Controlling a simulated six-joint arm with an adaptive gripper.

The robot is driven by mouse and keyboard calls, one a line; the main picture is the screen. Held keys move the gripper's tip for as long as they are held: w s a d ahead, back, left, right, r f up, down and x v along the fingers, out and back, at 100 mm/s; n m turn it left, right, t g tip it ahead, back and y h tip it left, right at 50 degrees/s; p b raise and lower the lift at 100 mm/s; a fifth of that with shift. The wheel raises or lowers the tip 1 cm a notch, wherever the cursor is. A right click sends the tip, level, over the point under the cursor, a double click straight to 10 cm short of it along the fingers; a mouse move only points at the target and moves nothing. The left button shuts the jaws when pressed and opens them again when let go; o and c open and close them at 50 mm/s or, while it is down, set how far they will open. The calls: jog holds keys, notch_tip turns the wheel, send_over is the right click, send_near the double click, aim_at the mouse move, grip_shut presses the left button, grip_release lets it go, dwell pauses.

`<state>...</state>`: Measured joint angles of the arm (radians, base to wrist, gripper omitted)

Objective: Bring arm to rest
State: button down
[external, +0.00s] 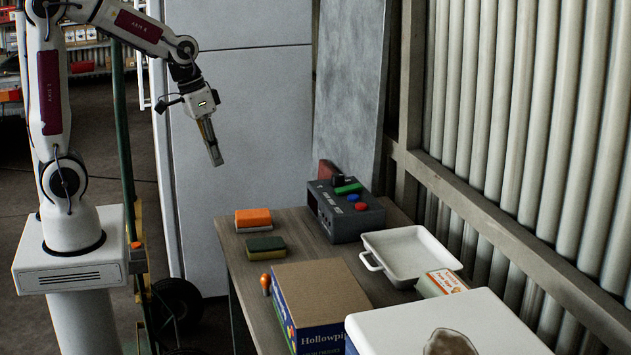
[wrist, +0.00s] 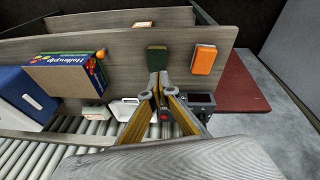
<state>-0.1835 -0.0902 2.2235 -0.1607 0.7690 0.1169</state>
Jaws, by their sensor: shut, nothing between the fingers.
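My arm (external: 75,150) stands on a white pedestal at the left in the external view, bent with its end reaching right. My gripper (external: 216,159) hangs in the air beyond the left far end of the wooden table (external: 225,233), pointing down, shut and empty. In the wrist view my gripper's fingers (wrist: 158,78) come together at the tips, in front of a dark green sponge (wrist: 157,58). The sponge lies on the table, apart from the fingers in the external view (external: 265,247).
On the table are an orange sponge (external: 253,218), a grey device with buttons (external: 346,208), a white tray (external: 392,240), a cardboard box (external: 318,290) and a small orange-topped object (external: 265,284). A white box (external: 450,325) stands in front. A ribbed wall (external: 520,130) bounds the right.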

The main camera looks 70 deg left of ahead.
jog(key=s+d+r+m+t, duration=0.1)
jog(key=s+d+r, duration=0.1)
jog(key=s, duration=0.5)
jog(key=s+d+r+m+t, duration=0.1)
jog(key=s+d+r, duration=0.1)
jog(key=s+r, duration=0.2)
jog(key=s, duration=0.3)
jog(key=shift+s+r+t+y, duration=0.25)
jog(key=shift+s+t+y, duration=0.05)
jog(key=shift+s+y, duration=0.1)
dwell(2.7)
